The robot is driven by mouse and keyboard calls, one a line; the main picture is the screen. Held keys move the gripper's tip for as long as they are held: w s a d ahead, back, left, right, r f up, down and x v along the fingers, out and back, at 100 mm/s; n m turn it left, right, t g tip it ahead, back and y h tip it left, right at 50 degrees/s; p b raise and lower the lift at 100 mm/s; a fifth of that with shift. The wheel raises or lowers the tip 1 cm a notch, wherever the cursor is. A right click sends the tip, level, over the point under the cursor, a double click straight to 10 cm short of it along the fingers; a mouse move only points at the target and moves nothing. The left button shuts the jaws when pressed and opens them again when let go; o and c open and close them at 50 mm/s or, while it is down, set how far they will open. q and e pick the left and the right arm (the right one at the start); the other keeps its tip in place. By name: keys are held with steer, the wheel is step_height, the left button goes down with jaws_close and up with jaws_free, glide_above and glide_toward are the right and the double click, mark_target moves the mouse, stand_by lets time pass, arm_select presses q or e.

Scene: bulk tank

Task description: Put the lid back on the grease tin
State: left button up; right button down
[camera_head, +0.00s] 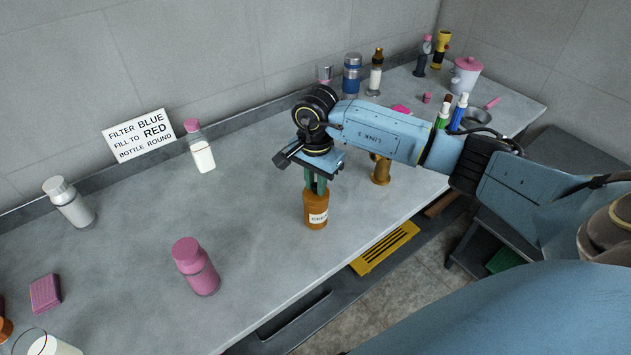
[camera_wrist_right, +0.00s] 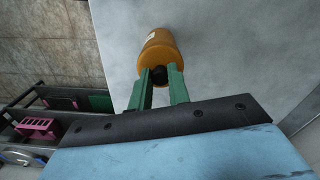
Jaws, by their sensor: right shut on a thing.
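In the right wrist view the tin (camera_wrist_right: 157,50) lies just past the green fingers. My right gripper (camera_wrist_right: 161,78) is shut on a small black knob (camera_wrist_right: 159,75) at the top end of the tin. I take this knob to be part of the lid; the lid's edge is hidden by the fingers, so I cannot tell whether it touches the rim. My left gripper is not in view.
A pink bottle (camera_head: 195,267) stands to the left, and a brass-coloured object (camera_head: 380,169) stands close to the right under my arm. A white-capped bottle (camera_head: 69,202) and a pink-capped bottle (camera_head: 200,147) stand farther back.

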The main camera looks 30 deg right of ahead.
steer(key=c, duration=0.8)
jaws_free()
steer(key=shift+o, duration=0.2)
steer(key=shift+r, duration=0.1)
steer(key=shift+r+p, duration=2.05)
steer(key=shift+r, duration=1.4)
steer(key=shift+c, duration=0.5)
jaws_close()
